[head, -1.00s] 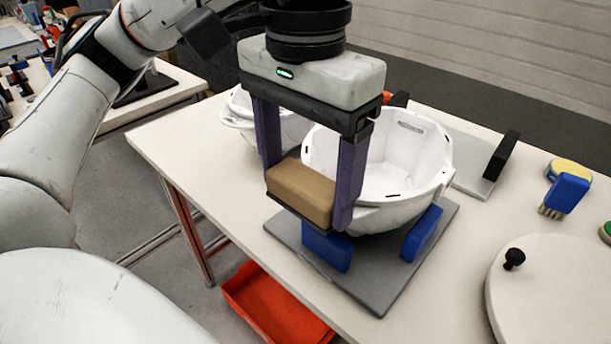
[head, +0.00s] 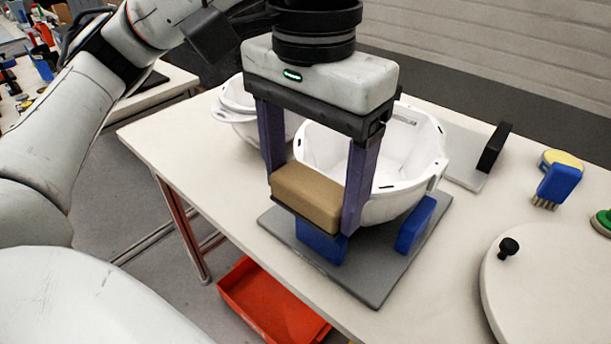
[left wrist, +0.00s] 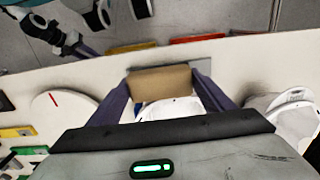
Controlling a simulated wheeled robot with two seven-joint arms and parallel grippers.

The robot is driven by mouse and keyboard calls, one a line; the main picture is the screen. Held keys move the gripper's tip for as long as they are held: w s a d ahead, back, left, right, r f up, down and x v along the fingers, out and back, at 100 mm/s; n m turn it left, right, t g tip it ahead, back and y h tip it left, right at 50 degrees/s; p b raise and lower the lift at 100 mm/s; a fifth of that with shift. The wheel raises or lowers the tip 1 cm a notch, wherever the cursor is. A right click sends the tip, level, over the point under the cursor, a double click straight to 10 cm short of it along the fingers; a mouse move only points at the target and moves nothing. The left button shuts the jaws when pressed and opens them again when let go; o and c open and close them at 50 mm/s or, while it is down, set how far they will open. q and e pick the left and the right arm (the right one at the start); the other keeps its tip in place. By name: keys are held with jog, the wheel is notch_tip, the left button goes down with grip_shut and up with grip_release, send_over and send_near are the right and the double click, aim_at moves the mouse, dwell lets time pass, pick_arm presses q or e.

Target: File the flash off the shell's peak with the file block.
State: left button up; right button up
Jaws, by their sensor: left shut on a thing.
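My left gripper (head: 313,198) is shut on the tan file block (head: 306,194), which has a dark underside. The block also shows between the fingers in the left wrist view (left wrist: 160,84). A white helmet shell (head: 405,150) sits open side up in a grey fixture (head: 375,285) with blue blocks. The held block is in front of the shell's near left side and hides part of it. I cannot tell whether the block touches the shell. The peak and its flash cannot be made out.
Stacked white shells (head: 238,105) stand behind at the left. A blue brush (head: 556,184) and a round white lid (head: 560,285) with a black knob are at the right. A grey plate with a black handle (head: 493,148) lies behind. A red bin (head: 265,300) is below the table edge.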

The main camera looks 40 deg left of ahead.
aim_at(285, 169)
pick_arm(q)
jog(key=shift+w+a+f, duration=0.1)
jog(key=shift+a+f, duration=0.05)
jog(key=shift+a, duration=1.8)
jog(key=shift+d+f, duration=0.1)
jog(key=shift+d, duration=1.9)
jog(key=shift+a+f+p, duration=0.1)
jog(key=shift+a+p, duration=0.35)
jog(key=shift+a, duration=1.55)
jog(key=shift+d, duration=1)
